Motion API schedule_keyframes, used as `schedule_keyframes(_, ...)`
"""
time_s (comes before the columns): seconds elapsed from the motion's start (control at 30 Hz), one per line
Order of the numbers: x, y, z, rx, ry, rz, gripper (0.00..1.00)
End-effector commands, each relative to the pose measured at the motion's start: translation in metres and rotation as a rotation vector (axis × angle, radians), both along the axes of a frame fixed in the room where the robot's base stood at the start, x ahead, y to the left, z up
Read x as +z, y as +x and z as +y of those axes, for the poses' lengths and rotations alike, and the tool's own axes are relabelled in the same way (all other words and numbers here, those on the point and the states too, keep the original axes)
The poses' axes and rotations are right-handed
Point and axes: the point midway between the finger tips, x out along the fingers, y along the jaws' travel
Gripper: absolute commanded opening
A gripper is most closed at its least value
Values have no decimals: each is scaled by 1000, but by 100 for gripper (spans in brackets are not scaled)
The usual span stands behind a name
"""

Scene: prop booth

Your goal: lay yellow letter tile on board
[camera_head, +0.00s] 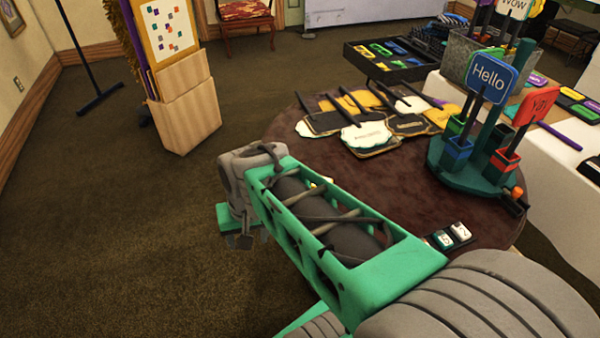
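My gripper (238,241) hangs at the far end of my green arm, over the carpet just left of the round table. Its fingers are small, dark and partly hidden, so I cannot tell whether they are open or shut. No yellow letter tile shows clearly. A small pale-yellow patch (318,184) peeks out behind my arm on the table, too covered to identify. Two small letter tiles (444,239), white and green, lie on a dark strip at the table's near right. I cannot tell whether this strip is the board. My arm hides part of the tabletop.
The round brown table (285,130) carries several speech-bubble signs on sticks (366,136) at the back. A green stand (470,172) with "Hello" (492,78) and red (536,106) signs rises at the right. A wooden stand (185,105) is at the back left. Carpet on the left is clear.

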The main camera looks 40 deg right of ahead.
Motion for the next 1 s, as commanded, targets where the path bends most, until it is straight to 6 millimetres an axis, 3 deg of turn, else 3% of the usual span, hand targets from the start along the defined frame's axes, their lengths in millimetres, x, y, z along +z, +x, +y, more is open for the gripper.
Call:
schedule_keyframes(0.03, 29, 11, -24, -202, 50, 15, 59)
schedule_keyframes(0.17, 63, 35, -103, -889, 246, 51, 69)
schedule_keyframes(0.2, 70, 37, -130, -1107, 312, 65, 69)
schedule_keyframes(0.3, 80, 31, -192, -1591, 473, 99, 69)
schedule_keyframes(0.43, 82, 15, -247, -2016, 630, 137, 69)
schedule_keyframes(0.57, 74, 7, -266, -2180, 699, 158, 69)
schedule_keyframes(1.0, 8, 27, -252, -2189, 700, 157, 69)
